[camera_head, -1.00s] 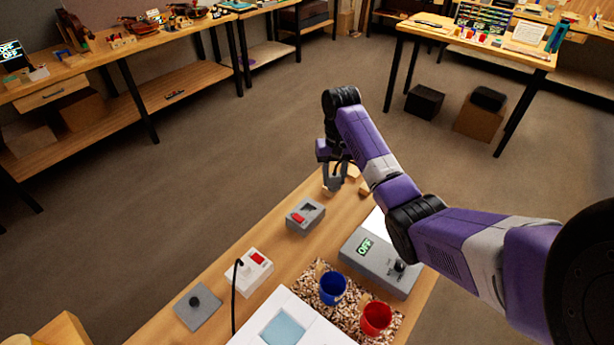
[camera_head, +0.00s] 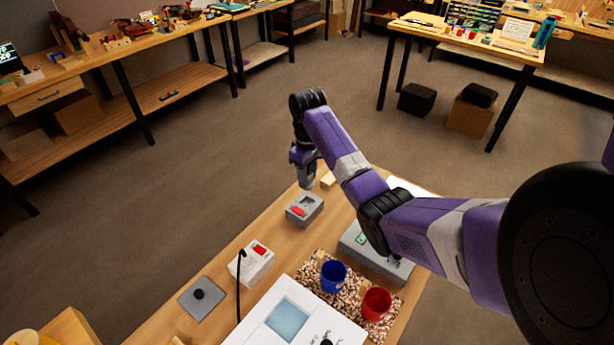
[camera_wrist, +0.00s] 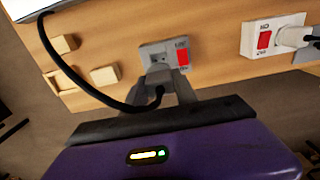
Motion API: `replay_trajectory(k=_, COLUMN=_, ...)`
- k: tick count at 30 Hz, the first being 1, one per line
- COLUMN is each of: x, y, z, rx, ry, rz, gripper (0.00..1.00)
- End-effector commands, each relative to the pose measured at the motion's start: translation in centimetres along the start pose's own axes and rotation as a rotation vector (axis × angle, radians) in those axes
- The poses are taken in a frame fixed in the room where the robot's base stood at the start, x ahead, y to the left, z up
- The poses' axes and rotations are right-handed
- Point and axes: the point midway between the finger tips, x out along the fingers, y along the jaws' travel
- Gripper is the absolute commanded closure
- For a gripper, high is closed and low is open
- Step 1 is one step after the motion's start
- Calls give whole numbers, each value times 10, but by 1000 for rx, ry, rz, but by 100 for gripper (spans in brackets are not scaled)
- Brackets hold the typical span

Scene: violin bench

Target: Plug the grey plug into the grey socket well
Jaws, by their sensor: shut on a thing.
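The grey socket box (camera_head: 304,210) stands on the bench, with a red switch on its top; it also shows in the wrist view (camera_wrist: 148,50). My gripper (camera_head: 307,184) is just behind this box in the head view. In the wrist view my gripper (camera_wrist: 163,82) is shut on the grey plug (camera_wrist: 158,74), whose black cord (camera_wrist: 112,103) curves away to the upper left. The plug overlaps the box's near side beside the red switch (camera_wrist: 183,57) and covers the well. I cannot tell whether it touches the box or is above the well.
A white socket box (camera_head: 250,265) with a red switch and a plug stands nearby. Wood blocks (camera_wrist: 104,76) lie beside the grey box. A grey device (camera_head: 380,262), a blue cup (camera_head: 334,277), a red cup (camera_head: 376,304) and a white panel (camera_head: 300,325) crowd the bench's right side.

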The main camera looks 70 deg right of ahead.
Motion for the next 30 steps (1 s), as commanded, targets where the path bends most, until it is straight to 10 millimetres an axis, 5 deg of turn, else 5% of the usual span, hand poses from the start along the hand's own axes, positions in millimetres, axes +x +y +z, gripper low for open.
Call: replay_trajectory(k=30, x=58, y=0, z=0, rx=0, ry=0, rz=-1, gripper=100)
